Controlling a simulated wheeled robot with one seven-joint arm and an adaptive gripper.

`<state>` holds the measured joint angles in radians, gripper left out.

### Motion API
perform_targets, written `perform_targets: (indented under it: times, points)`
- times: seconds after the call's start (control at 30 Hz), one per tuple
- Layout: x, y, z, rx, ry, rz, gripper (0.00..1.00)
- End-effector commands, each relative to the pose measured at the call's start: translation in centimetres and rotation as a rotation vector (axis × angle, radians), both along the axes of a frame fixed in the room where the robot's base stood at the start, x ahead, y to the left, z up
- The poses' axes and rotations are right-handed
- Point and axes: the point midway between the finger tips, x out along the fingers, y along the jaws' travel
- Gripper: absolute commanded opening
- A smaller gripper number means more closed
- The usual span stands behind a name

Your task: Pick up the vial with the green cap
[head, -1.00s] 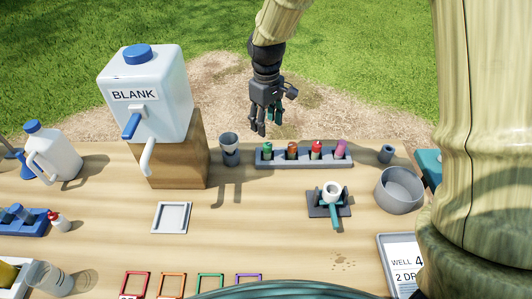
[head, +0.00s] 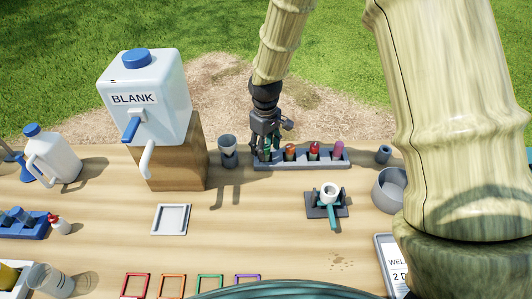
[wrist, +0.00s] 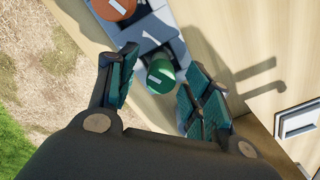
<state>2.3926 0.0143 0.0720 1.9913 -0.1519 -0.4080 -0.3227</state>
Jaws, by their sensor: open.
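The vial with the green cap (wrist: 160,76) stands in the left end slot of the grey rack (head: 301,165). In the head view it is mostly hidden by my gripper (head: 265,154). In the wrist view the green cap lies between the two teal-padded fingers of my gripper (wrist: 157,92), with a gap to the left finger and a smaller one to the right. The gripper is open and points down at the vial. The other vials in the rack have orange (head: 290,152), red (head: 314,150) and purple (head: 338,150) caps.
A grey cup (head: 228,150) stands just left of the rack. The BLANK jug (head: 146,95) sits on a wooden block (head: 184,155) further left. A small holder with a teal handle (head: 331,206) is in front of the rack.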

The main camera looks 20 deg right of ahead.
Motion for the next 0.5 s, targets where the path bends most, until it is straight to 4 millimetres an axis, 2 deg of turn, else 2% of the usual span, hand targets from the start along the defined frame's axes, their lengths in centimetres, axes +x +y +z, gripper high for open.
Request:
perform_targets:
  times: [0.13,0.37,0.5]
  points:
    - [0.01,0.00,-0.81,0.000,-0.001,0.000,0.50]
    - [0.01,0.00,-0.90,0.000,-0.001,0.000,0.50]
    - [0.01,0.00,-0.89,0.000,-0.001,0.000,0.28]
